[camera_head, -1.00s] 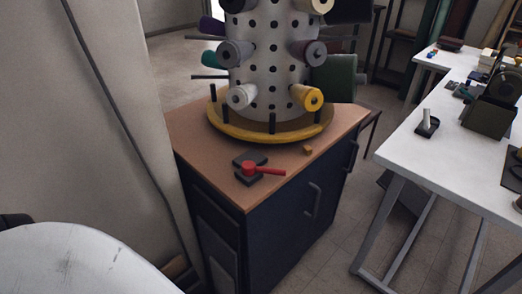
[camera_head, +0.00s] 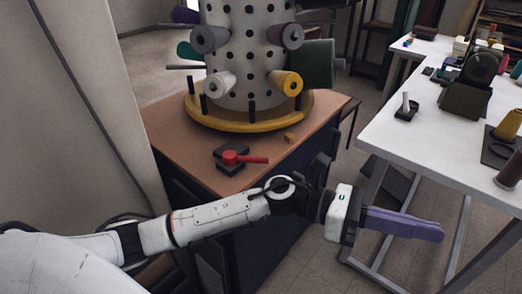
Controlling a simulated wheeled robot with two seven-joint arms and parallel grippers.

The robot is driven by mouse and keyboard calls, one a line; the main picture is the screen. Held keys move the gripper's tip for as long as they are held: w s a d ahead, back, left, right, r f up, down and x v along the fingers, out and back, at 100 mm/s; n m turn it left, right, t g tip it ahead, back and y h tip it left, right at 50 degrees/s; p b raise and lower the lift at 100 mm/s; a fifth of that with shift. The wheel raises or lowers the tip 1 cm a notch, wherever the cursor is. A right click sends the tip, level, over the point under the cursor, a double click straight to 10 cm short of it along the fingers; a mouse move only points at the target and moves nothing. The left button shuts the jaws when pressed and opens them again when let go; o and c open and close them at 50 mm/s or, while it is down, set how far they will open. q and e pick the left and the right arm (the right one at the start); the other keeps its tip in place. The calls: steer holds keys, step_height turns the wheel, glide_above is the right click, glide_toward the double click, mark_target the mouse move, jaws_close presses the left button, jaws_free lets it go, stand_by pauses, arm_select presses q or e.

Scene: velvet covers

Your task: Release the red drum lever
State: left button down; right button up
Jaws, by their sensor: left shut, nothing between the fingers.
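The red drum lever (camera_head: 245,159) lies on a dark square base (camera_head: 229,167) near the front edge of the wooden cabinet top. Its handle points right. Behind it stands the perforated drum (camera_head: 250,60) on a yellow round base (camera_head: 218,121), with several rolls on its pegs. My left gripper (camera_head: 438,233) has purple fingers, shut with nothing between them. It is right of and in front of the cabinet, pointing right, well apart from the lever. My left arm passes in front of the cabinet, below the lever. My right gripper is not in view.
A white table (camera_head: 430,145) with tools and spools stands at the right, near my left gripper. A wall (camera_head: 85,110) with a cable is close on the left. Open floor shows between cabinet and table.

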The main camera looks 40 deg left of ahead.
arm_select(q)
steer(key=w+a+f+m+g+y+b, duration=0.1)
steer(key=w+a+f+m+y, duration=0.2)
steer(key=a+m+y, duration=0.4)
steer(key=w+a+f+m+g+y+b, duration=0.1)
steer(key=w+a+f+m+g+y, duration=0.15)
steer(key=a+m+y, duration=0.45)
steer(key=w+a+r+m+t+y, duration=0.1)
steer(key=a+r, duration=0.4)
steer(key=a, duration=0.7)
steer(key=w+a+r+m+t+y, duration=0.2)
steer(key=w+a+r+m+y, duration=0.1)
steer(key=a, duration=0.9)
steer(key=r+y+b, duration=0.1)
steer(key=y, duration=0.1)
steer(key=shift+w+a+r+m+y, duration=0.15)
steer(key=shift+a+r+m+y, duration=0.15)
steer(key=shift+r+m+y, duration=0.1)
steer(key=shift+f, duration=0.15)
